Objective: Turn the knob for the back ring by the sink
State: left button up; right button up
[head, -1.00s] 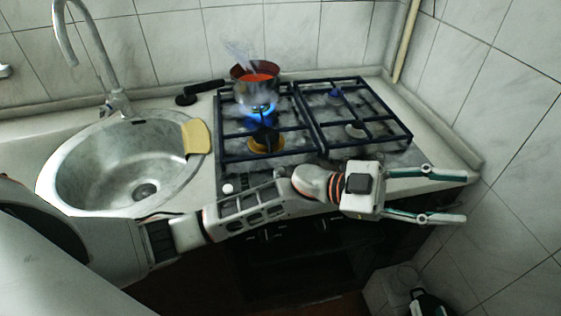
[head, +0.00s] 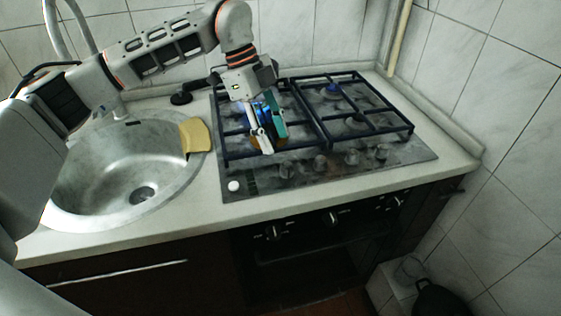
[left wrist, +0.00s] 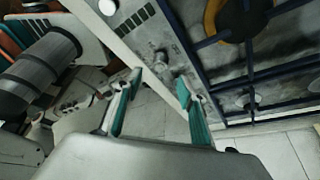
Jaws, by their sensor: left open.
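The gas hob (head: 310,172) has a row of several grey knobs along its front strip; the leftmost knob (head: 287,168) is nearest the sink. My left gripper (head: 265,143) is open and empty, pointing down over the left side of the hob, behind the leftmost knob in the head view. In the left wrist view, a knob (left wrist: 162,58) shows beyond and between the open fingertips (left wrist: 160,83), with no contact visible. The back ring by the sink is hidden behind my gripper and forearm; some blue shows there. My right gripper is not in view.
The steel sink (head: 75,205) with a yellow cloth (head: 195,136) on its rim lies left of the hob. A white round button (head: 233,186) sits at the hob's front left corner. Oven knobs (head: 333,218) are below the counter edge. Black grates (head: 365,105) cover the rings.

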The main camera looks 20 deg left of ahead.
aim_at(285, 163)
pick_arm(q)
jog(key=x, duration=0.7)
jog(key=shift+d+f, duration=0.2)
jog(key=shift+f, duration=0.05)
jog(key=c, duration=1.1)
